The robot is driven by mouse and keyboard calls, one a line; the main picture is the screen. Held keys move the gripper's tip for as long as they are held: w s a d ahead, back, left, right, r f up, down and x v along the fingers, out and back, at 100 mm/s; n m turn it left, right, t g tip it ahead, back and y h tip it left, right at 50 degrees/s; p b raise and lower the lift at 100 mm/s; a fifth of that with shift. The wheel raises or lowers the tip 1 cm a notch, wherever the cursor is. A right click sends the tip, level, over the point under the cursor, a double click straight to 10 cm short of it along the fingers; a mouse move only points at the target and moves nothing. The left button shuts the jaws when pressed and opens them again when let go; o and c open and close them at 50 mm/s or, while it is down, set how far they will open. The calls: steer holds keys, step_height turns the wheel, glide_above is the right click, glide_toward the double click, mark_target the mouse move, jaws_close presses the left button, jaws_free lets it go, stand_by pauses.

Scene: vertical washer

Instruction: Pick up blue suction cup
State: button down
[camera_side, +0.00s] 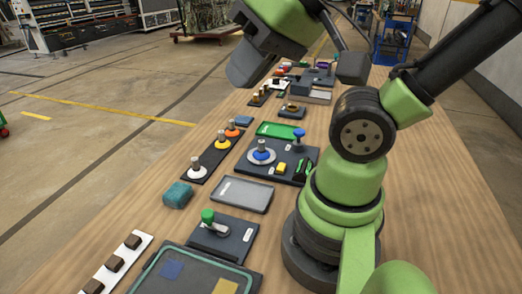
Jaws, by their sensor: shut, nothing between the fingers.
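The blue suction cup (261,156), a blue disc with a grey metal stem, stands upright on a white round base on a dark plate (284,174) in the middle of the table. My gripper (243,72) is at the top of the view, above and apart from the cup. It is shut and empty, its dark fingers seen at an angle. Nothing hides the cup.
A black strip (208,158) with white, yellow and orange cups lies left of the plate. A blue knob (299,137), a yellow block (281,168) and green parts are on the plate. A grey tray (241,194) and a teal block (178,195) lie nearer. Bare wood is at right.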

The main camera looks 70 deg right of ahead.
steer(key=c, duration=0.9)
jaws_free()
steer(key=shift+c, duration=0.2)
steer(key=m+g+h, duration=0.4)
steer(key=m+g, duration=0.1)
glide_toward(262, 141)
steer(key=x, duration=0.3)
steer(key=shift+w+f, duration=0.1)
steer(key=shift+f, duration=0.3)
steer(key=shift+x, duration=3.4)
